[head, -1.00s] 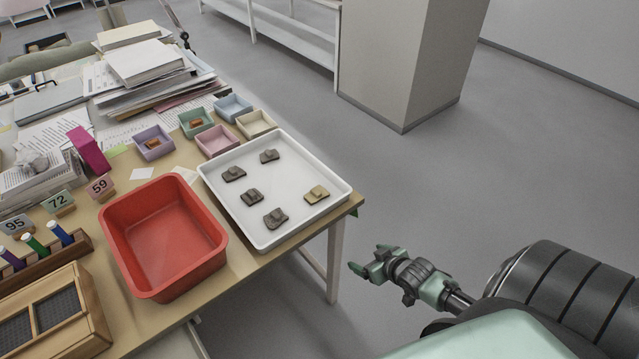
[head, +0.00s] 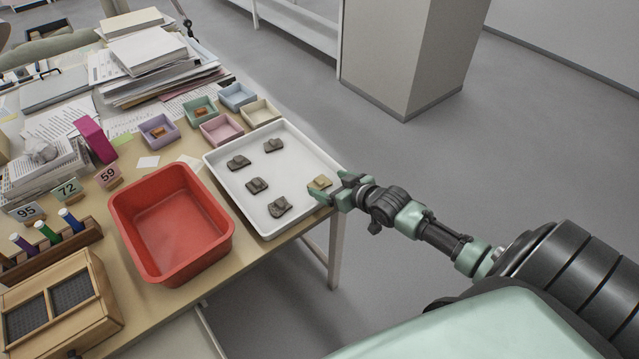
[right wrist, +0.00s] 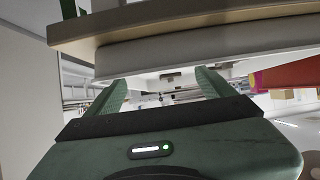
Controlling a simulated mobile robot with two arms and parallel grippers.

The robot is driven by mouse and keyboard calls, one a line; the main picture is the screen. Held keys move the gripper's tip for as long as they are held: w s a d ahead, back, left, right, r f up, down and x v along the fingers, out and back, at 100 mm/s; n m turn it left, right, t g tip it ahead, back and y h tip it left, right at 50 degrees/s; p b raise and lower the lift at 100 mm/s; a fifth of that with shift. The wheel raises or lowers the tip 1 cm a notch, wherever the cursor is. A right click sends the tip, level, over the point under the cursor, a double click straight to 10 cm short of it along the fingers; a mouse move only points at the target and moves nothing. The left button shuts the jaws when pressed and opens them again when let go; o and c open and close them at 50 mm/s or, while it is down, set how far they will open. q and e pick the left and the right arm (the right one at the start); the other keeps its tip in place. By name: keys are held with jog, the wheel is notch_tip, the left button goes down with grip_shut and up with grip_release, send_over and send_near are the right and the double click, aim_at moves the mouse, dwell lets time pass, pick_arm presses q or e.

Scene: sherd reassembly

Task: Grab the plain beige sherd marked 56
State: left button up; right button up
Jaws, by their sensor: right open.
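A beige sherd (head: 319,183) lies at the right side of the white tray (head: 237,203); it is lighter than the several dark grey-brown sherds there. Its mark is too small to read. My right gripper (head: 331,187) is open at the tray's right edge, its fingers close to the beige sherd and partly in front of it. I cannot tell whether they touch it. In the right wrist view the green fingers (right wrist: 160,84) stand apart with nothing clearly held between them. My left gripper is not in view.
The dark sherds (head: 280,207) lie left of the beige one. A red bin (head: 165,260) stands left of the tray, and small coloured trays (head: 222,130) stand behind it. Papers and books (head: 150,50) fill the back. Open floor lies right of the table.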

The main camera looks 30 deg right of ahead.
aim_at(320, 182)
jog(key=x, duration=0.4)
jog(key=shift+f, duration=0.15)
jog(key=c, duration=1.5)
jog(key=shift+o, duration=0.2)
